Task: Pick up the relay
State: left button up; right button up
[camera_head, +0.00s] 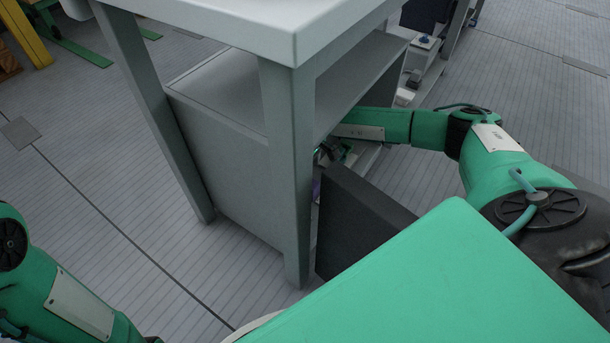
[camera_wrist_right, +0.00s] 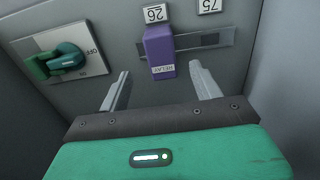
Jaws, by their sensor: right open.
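The relay is a purple block (camera_wrist_right: 160,50) with a white label reading RELAY. It is on a dark rail (camera_wrist_right: 207,41) on a grey panel, below a plate marked 26. My right gripper (camera_wrist_right: 162,82) is open in the right wrist view, with one finger on each side of the relay's lower end and a gap to it. No contact shows. In the head view my right arm reaches into the grey cabinet, and its gripper is mostly hidden behind the cabinet's leg and a dark panel. My left gripper is out of view; only part of my left arm shows.
A green rotary switch (camera_wrist_right: 62,60) marked OFF sits on a white plate left of the relay. The cabinet (camera_head: 225,150) has a leg and a dark open door (camera_head: 355,225) close to my right arm.

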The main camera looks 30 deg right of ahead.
notch_tip(320, 180, down, 2)
jog(key=shift+b, duration=0.5)
notch_tip(320, 180, down, 4)
jog(key=b, duration=0.3)
jog(key=shift+w+a+f+b, duration=0.15)
jog(key=shift+b, duration=0.25)
jog(key=shift+f+b, duration=0.3)
jog(key=shift+f, duration=0.2)
jog(key=shift+r, duration=0.1)
jog(key=shift+c, duration=0.8)
grip_shut()
jog(key=shift+r, duration=0.1)
